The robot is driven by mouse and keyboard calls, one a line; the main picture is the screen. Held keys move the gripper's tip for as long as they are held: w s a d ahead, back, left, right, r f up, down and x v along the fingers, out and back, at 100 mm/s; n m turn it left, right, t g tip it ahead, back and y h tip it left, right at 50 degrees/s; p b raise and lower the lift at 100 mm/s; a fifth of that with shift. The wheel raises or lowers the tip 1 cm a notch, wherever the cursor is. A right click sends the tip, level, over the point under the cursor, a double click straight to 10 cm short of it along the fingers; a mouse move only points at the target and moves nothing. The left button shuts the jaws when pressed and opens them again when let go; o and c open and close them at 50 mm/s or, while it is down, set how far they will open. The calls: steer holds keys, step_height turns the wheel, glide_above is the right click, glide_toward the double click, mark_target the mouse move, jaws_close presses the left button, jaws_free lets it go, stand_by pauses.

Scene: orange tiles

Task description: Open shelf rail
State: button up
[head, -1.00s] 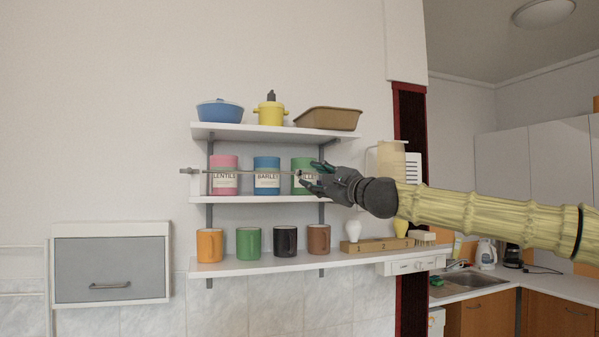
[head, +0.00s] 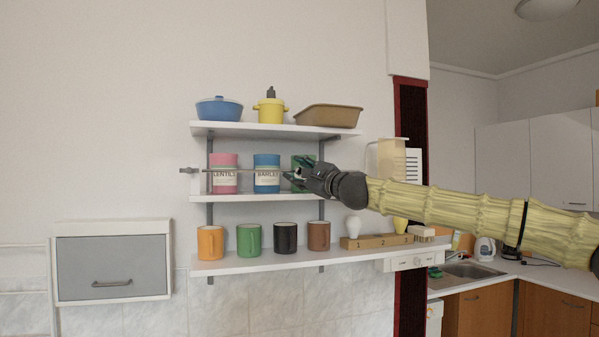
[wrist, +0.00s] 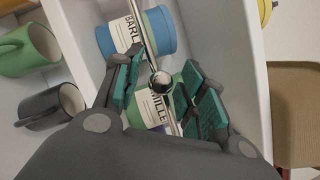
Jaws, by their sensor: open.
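The shelf rail (head: 243,170) is a thin metal bar running across the front of the middle shelf, before the pink, blue and green canisters. A bracket (head: 188,170) holds its left end. In the wrist view the rail (wrist: 141,28) carries a round knob (wrist: 161,83). My gripper (head: 297,174) is at the rail's right part, in front of the green canister. In the wrist view my gripper (wrist: 158,88) is open, with its green-padded fingers on either side of the knob. I cannot tell whether a pad touches it. My gripper hides the rail's right end in the head view.
The blue canister (head: 267,174) and pink canister (head: 224,174) stand behind the rail. The top shelf (head: 270,131) is above, with cookware. The bottom shelf (head: 262,262) is below, with several mugs. Open space lies in front of the shelves.

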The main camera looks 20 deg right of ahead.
steer(key=c, duration=0.7)
steer(key=shift+s, duration=0.1)
jaws_close()
steer(key=shift+s+r, duration=0.15)
